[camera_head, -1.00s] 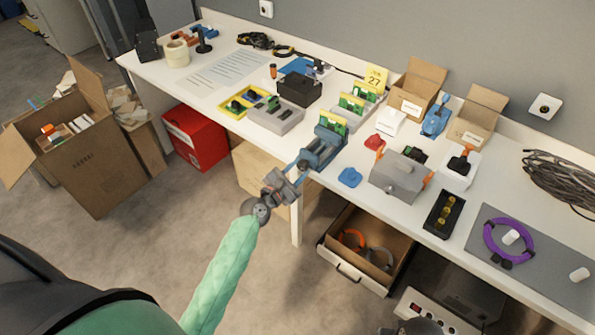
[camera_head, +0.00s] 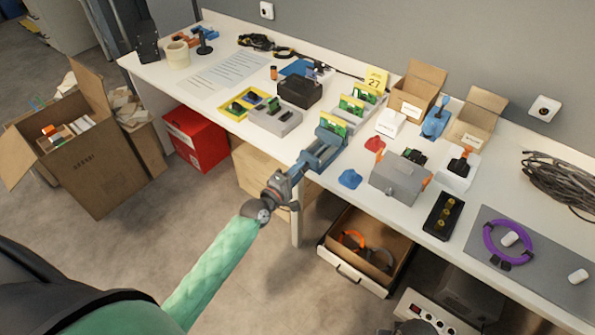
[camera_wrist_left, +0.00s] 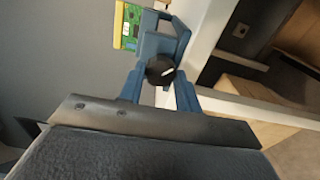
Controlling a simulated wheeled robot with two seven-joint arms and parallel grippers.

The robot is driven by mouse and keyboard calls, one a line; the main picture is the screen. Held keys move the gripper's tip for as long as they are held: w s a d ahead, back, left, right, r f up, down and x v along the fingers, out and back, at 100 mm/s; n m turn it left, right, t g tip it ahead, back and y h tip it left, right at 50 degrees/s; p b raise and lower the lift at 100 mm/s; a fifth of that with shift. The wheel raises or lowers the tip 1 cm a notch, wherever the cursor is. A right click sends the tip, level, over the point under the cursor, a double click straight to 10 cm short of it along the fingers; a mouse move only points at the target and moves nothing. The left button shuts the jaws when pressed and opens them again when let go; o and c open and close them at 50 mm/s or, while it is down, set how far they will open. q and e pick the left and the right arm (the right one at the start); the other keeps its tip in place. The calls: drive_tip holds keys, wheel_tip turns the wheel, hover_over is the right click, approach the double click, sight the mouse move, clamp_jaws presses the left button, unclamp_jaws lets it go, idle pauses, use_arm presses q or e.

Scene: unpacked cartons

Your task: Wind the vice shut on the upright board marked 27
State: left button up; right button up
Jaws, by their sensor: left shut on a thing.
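The blue vice (camera_head: 322,151) sits at the front edge of the white table. A green board (camera_head: 333,124) with a yellow edge stands upright at its jaws. Whether the jaws touch the board is too small to tell. The vice (camera_wrist_left: 158,45) and the board (camera_wrist_left: 128,26) also show in the left wrist view, with a dark round knob (camera_wrist_left: 160,70) facing the camera. My left gripper (camera_head: 286,180) is shut at the vice's near end, on its handle; the fingertips are hard to make out.
A yellow sign marked 27 (camera_head: 375,79) stands behind more upright boards (camera_head: 352,103). A blue cap-like piece (camera_head: 350,179) and a grey box (camera_head: 398,178) lie right of the vice. An open drawer (camera_head: 357,268) juts out below the table.

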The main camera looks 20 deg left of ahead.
use_arm(q)
drive_tip(key=m+p, duration=0.3)
drive_tip(key=m, duration=1.5)
drive_tip(key=shift+s+d+p, duration=0.1)
drive_tip(key=shift+p, duration=0.25)
drive_tip(key=shift+m, duration=1)
drive_tip(key=shift+f+m, duration=0.1)
drive_tip(key=shift+m, duration=1.7)
use_arm(e)
wheel_tip(320, 180, down, 16)
drive_tip(key=shift+s+d+f, duration=0.2)
drive_tip(key=shift+s+d, duration=0.15)
drive_tip(key=shift+s, duration=0.05)
drive_tip(key=shift+s, duration=0.25)
drive_tip(key=shift+w, duration=0.15)
